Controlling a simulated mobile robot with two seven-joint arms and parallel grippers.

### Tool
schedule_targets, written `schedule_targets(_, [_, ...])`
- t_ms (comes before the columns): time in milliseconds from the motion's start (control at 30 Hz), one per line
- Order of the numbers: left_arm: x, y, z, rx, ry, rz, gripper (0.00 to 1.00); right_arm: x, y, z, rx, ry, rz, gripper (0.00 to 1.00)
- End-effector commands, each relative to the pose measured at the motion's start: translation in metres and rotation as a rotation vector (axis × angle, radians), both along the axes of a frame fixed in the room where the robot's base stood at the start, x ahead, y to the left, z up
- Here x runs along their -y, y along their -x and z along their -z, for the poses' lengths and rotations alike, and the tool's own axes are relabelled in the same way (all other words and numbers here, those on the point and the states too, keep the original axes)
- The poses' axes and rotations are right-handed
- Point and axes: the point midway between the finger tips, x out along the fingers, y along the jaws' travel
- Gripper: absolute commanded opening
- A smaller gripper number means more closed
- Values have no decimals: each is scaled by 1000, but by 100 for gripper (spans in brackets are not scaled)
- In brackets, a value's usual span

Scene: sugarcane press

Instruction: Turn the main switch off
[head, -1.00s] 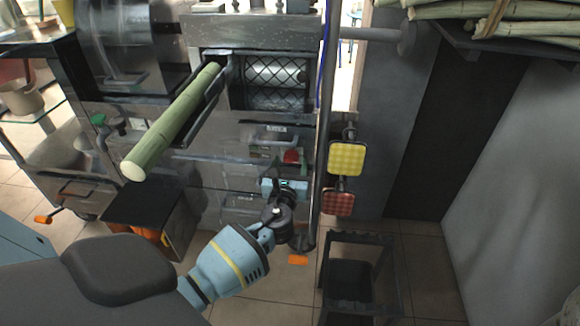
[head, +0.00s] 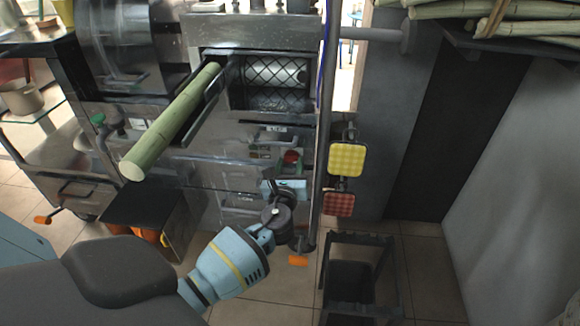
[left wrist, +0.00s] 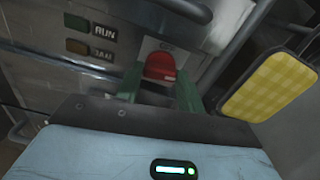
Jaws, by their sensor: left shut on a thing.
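The main switch is a red knob (head: 291,157) on the front panel of the steel press, low and right of the roller opening. In the left wrist view the red knob (left wrist: 160,67) sits on a pale plate between my two green fingers. My left gripper (left wrist: 160,85) is shut on it, one finger on each side. In the head view my left gripper (head: 289,168) reaches up to the panel from below, and its fingers are partly hidden. The knob's exact angle is hard to read. My right gripper is not in view.
A sugarcane stalk (head: 175,120) lies in the feed chute, left of the switch. A vertical pole (head: 322,130) and yellow (head: 346,158) and red (head: 338,203) checked pads stand close on the right. RUN and JAM labels (left wrist: 92,40) are beside the knob. A dark crate (head: 385,285) is below.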

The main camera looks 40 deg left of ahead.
Motion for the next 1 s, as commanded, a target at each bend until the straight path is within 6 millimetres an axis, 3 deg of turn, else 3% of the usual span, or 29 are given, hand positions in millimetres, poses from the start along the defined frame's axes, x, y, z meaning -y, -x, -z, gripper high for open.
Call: schedule_targets(1000, [1, 0, 3, 493, 810, -1, 15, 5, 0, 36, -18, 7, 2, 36])
